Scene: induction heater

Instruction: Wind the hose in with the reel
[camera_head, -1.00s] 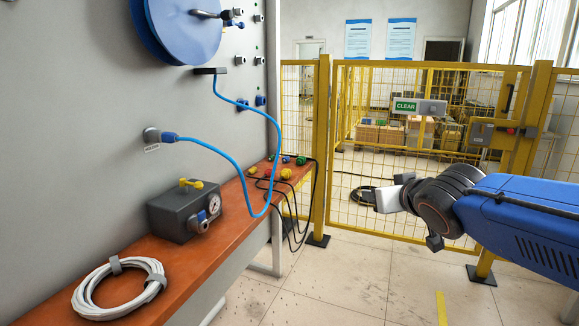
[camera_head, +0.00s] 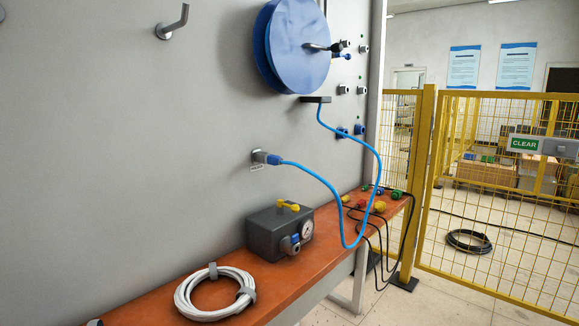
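A blue hose reel (camera_head: 297,45) with a crank handle (camera_head: 323,46) is mounted high on the grey wall panel. The blue hose (camera_head: 378,165) comes out of a dark guide (camera_head: 315,99) below the reel and hangs in a long loop past the bench edge. Its other end has a blue connector (camera_head: 273,160) plugged into a wall socket (camera_head: 259,155). My gripper is out of the picture, so its state does not show.
An orange bench (camera_head: 279,289) runs along the wall. On it are a grey gauge box (camera_head: 280,231), a coiled white hose (camera_head: 214,292) and several colored plugs with black cables. A yellow mesh fence (camera_head: 500,215) with a CLEAR sign (camera_head: 524,144) stands at right. A wall hook (camera_head: 173,22) is upper left.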

